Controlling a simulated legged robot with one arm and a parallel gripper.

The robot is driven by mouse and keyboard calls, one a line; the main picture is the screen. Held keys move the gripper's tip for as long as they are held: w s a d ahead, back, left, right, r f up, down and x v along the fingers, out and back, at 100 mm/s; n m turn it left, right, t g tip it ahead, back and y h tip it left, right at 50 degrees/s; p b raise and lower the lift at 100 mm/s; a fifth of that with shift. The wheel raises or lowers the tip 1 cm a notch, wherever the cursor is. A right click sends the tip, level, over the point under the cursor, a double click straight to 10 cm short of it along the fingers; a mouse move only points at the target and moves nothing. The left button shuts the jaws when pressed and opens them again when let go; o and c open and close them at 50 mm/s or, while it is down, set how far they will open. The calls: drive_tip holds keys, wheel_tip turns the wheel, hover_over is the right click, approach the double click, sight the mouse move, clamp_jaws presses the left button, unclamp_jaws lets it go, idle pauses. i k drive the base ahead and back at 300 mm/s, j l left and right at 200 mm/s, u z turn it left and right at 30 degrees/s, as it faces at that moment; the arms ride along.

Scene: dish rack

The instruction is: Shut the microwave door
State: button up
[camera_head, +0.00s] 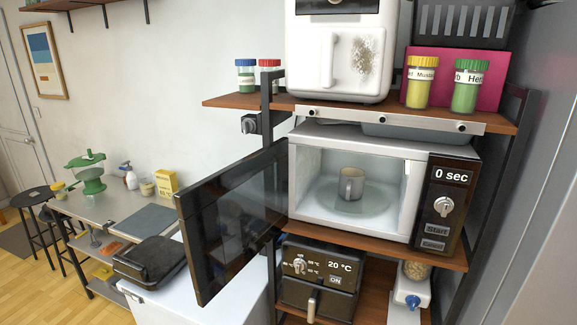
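The microwave (430,152) stands on the middle shelf of a rack, with a white body and a dark control panel reading "0 sec". Its dark glass door (235,220) is swung wide open to the left, its free edge pointing out toward me. Inside the lit cavity, a grey mug (351,184) stands on the glass turntable (362,203). My gripper does not show in this view.
A black oven-like appliance (320,278) sits below the microwave. A white appliance (340,50) and spice jars (421,82) stand on the shelf above. A white cabinet (225,295) lies under the door, with a black grill (150,260) to its left.

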sight(226, 218)
drive_tip(key=i+j+z, duration=0.15)
drive_tip(key=j+z, duration=0.2)
drive_tip(key=j, duration=0.6)
drive_tip(key=j+z, duration=0.4)
drive_tip(key=j, duration=0.6)
drive_tip(key=k+j+z, duration=0.1)
drive_tip(key=j+z, duration=0.25)
drive_tip(key=j, duration=0.6)
drive_tip(key=k+j+u, duration=0.2)
drive_tip(key=k, duration=0.15)
drive_tip(key=k+j+u, duration=0.25)
drive_tip(key=k+l, duration=0.05)
drive_tip(key=l, duration=0.05)
